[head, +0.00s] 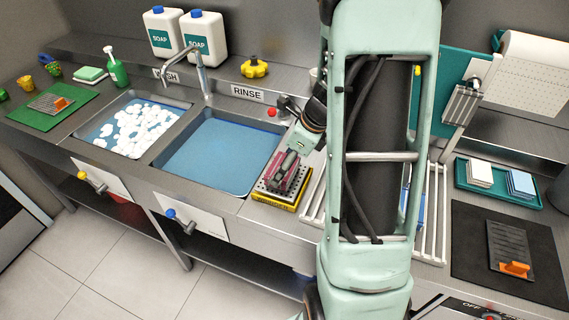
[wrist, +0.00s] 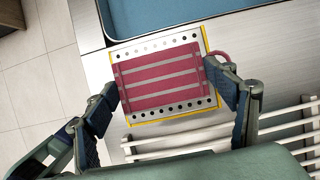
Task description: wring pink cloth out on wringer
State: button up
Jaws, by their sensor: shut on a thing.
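The pink cloth (wrist: 160,82) lies flat on the wringer, with grey bars or stripes across it; I cannot tell which. The wringer (wrist: 158,112) has a perforated metal top and a yellow edge. In the head view, the wringer's yellow base (head: 275,201) stands on the counter just right of the rinse sink, with the cloth (head: 275,182) on top. My gripper (wrist: 162,82) has one finger at each side of the cloth and is shut on it. In the head view, my gripper (head: 288,163) partly hides the cloth.
The rinse basin (head: 221,154) holds blue water. The wash basin (head: 138,128) holds foam. A white rack (head: 434,215) stands to the right of the wringer, partly behind my arm. A faucet (head: 201,72) rises behind the basins. Soap jugs (head: 204,40) stand at the back.

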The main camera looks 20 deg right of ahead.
jog(key=shift+r+p, duration=1.85)
jog(key=shift+r, duration=0.5)
